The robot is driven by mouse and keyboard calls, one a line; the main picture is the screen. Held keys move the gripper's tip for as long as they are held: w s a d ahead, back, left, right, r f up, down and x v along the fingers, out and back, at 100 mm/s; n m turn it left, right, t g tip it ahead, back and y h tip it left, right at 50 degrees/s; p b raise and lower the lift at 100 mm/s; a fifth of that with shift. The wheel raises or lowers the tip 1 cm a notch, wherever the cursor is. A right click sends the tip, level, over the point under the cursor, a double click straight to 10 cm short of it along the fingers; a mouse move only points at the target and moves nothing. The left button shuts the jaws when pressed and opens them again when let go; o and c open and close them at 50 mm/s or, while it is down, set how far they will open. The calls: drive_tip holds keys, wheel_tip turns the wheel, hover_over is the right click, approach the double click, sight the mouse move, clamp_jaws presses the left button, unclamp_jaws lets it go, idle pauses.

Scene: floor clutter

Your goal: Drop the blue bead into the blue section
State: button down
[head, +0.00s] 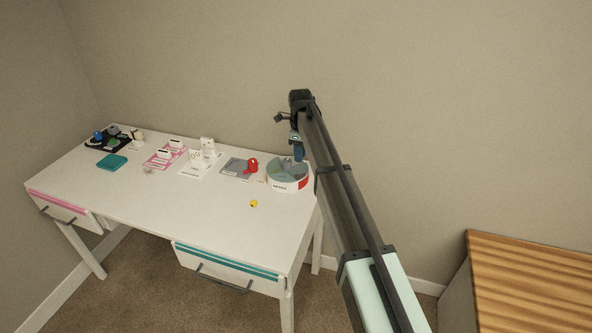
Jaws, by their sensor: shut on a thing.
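My gripper (298,153) points down over the back right of a round sectioned container (289,186) at the right end of the white desk. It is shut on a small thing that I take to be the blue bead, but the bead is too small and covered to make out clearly. The container has a white labelled front, greyish-teal sections and a red section on its right side. The gripper hides part of its back, and I cannot clearly pick out the blue section. I cannot tell whether the fingertips are above the rim or inside.
A yellow bead (253,203) lies on the desk (190,205) in front of the container. A red object (252,165) on a grey mat (233,166) stands close to its left. White stands, pink cards, a teal block (112,162) and a black tray (97,146) lie farther left.

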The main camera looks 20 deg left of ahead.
drive_tip(key=w+a, duration=0.3)
drive_tip(key=w, duration=0.3)
drive_tip(key=shift+n, duration=0.5)
drive_tip(key=shift+s+f, duration=0.15)
drive_tip(key=shift+f, duration=1.25)
drive_tip(key=shift+s+f, duration=0.15)
drive_tip(key=shift+f, duration=1.2)
